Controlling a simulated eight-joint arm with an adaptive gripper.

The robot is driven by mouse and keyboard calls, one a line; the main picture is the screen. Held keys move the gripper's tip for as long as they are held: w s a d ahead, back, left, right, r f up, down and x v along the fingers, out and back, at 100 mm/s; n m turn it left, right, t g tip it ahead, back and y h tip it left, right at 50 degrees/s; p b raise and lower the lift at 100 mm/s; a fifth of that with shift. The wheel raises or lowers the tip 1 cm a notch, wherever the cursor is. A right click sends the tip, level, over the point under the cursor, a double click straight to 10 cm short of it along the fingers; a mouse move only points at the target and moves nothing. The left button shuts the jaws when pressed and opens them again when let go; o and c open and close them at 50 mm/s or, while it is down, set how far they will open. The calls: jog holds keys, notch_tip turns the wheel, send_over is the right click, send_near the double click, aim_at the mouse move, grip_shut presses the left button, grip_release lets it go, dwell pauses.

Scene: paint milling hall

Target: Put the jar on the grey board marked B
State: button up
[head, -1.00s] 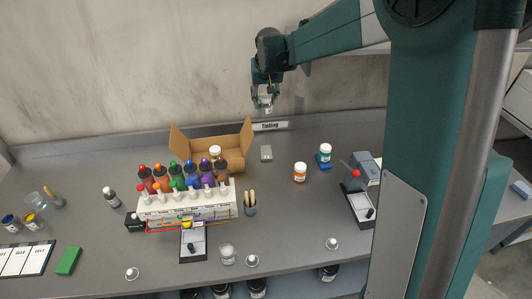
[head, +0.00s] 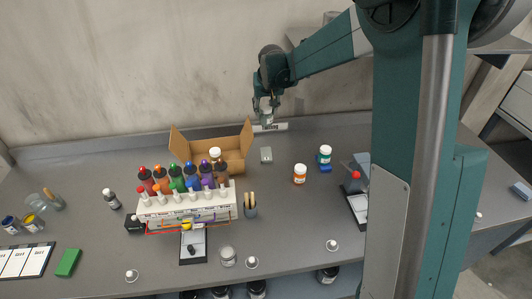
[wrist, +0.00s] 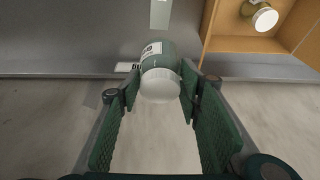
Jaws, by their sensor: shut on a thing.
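My gripper (head: 266,108) is above the back edge of the bench, in front of the wall. It is shut on a jar (head: 268,117), held in the air. In the wrist view the jar (wrist: 157,66) has a green body, a pale label and a white lid facing the camera, and sits between the fingertips (wrist: 160,88). A small grey board (head: 266,155) lies flat on the bench, below and in front of the gripper in the head view. It also shows at the top of the wrist view (wrist: 160,14). I cannot read any letter on it.
A white sign (head: 271,127) stands behind the board. An open cardboard box (head: 236,154) is to the left. Bare bench lies in front of the board.

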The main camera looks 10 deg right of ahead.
notch_tip(320, 180, down, 14)
dwell(0.6)
jog(key=shift+f+b, duration=0.35)
jog(key=shift+f, duration=1.6)
jog(key=shift+f, duration=0.2)
jog(key=o, duration=1)
jog(key=shift+c, duration=0.2)
jog(key=shift+r, duration=0.1)
jog(key=shift+v, duration=1)
jog(key=s+r, duration=0.1)
jog(key=s, duration=1.1)
jog(key=shift+s, duration=0.25)
